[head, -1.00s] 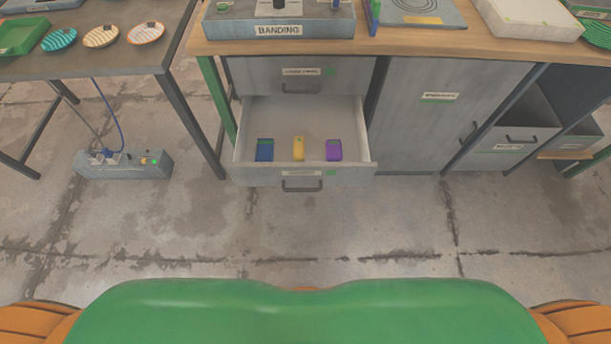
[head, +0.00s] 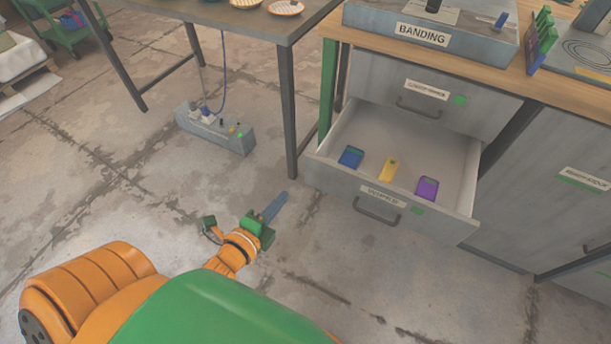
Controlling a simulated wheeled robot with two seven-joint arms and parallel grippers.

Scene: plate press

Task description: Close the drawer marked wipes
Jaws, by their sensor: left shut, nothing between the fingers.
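The lower drawer (head: 335,181) of the grey cabinet stands pulled out. Its front carries a small label (head: 383,196) too blurred to read, a green tag and a dark bar handle (head: 376,212). A blue item (head: 351,157), a yellow item (head: 387,169) and a purple item (head: 427,188) lie inside it. My left gripper (head: 279,203) is shut and empty, low over the floor, to the left of the drawer front and apart from it. My right gripper is out of view.
The upper drawer (head: 398,83) is shut, with a handle on its front. The BANDING unit (head: 400,33) stands on the worktop above. A table leg (head: 288,112) and a grey power box (head: 217,131) are left of the cabinet. Open floor lies before the drawer.

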